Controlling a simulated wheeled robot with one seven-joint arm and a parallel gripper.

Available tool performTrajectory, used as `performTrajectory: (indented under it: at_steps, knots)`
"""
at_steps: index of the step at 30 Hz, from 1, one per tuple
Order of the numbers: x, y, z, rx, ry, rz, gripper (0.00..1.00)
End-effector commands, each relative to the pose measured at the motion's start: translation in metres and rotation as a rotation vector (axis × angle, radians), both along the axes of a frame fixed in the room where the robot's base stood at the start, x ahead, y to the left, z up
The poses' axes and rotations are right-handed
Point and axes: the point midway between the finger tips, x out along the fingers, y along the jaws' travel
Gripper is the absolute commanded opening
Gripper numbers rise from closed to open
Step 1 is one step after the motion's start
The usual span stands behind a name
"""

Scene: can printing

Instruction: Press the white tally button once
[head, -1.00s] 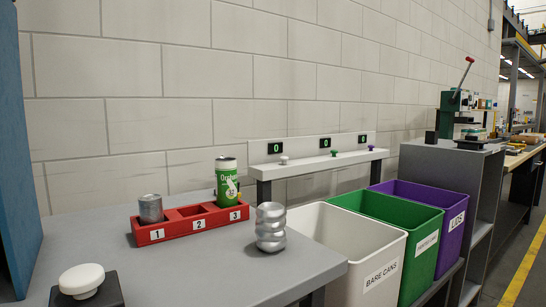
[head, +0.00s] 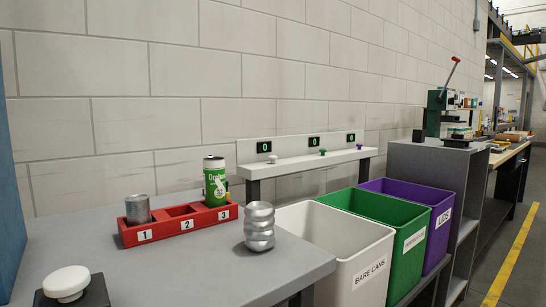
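The white tally button (head: 273,160) is a small white knob on a pale shelf (head: 290,169) against the wall, above the white bin. A small black counter (head: 264,147) behind it reads 0. A green button (head: 323,151) and a purple button (head: 359,146) stand further right on the same shelf, each with its own counter reading 0. My gripper is not in view.
A grey table holds a red tray (head: 150,233) numbered 1 to 3 with a bare can (head: 138,209) and a green can (head: 215,181). A crumpled silver can (head: 259,227) stands near its edge. White (head: 330,284), green (head: 409,220) and purple (head: 441,212) bins stand below the shelf.

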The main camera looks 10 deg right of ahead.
Motion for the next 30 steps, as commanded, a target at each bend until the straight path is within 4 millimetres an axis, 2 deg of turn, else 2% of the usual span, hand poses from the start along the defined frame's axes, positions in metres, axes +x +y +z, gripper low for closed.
performTrajectory:
  at_steps: [1, 5, 30]
  knots:
    - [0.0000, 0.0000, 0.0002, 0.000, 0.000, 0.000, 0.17]
    - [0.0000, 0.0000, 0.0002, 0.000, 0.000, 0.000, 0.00]
    - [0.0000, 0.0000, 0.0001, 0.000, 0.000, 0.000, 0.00]
